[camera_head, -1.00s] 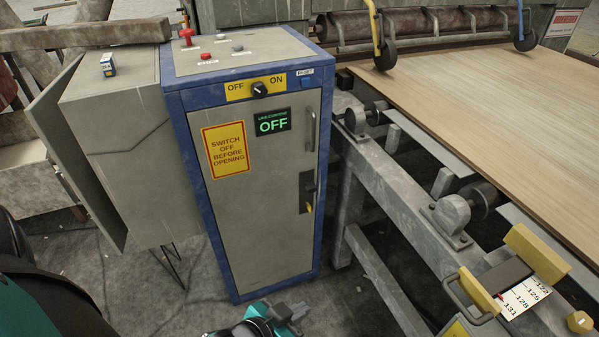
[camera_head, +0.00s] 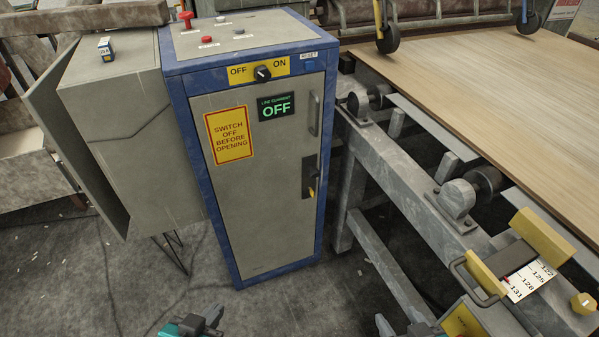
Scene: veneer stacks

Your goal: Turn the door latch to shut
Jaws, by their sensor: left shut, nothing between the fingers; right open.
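The grey door (camera_head: 240,200) of the blue-framed cabinet looks closed in its frame. Its latch (camera_head: 309,176) is a dark upright plate on the door's right side, with a small yellow-tipped part (camera_head: 312,189) near its lower end. I cannot tell how far the latch is turned. My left gripper (camera_head: 203,320) is shut and empty at the bottom edge, below and left of the cabinet's foot in the picture. My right gripper (camera_head: 402,322) is open and empty at the bottom edge, right of the cabinet. Both are apart from the latch and partly cut off.
A yellow sign (camera_head: 229,135) is on the door. A grey box (camera_head: 130,130) stands left. A roller frame (camera_head: 400,180) with a veneer sheet (camera_head: 490,90) runs close on the right.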

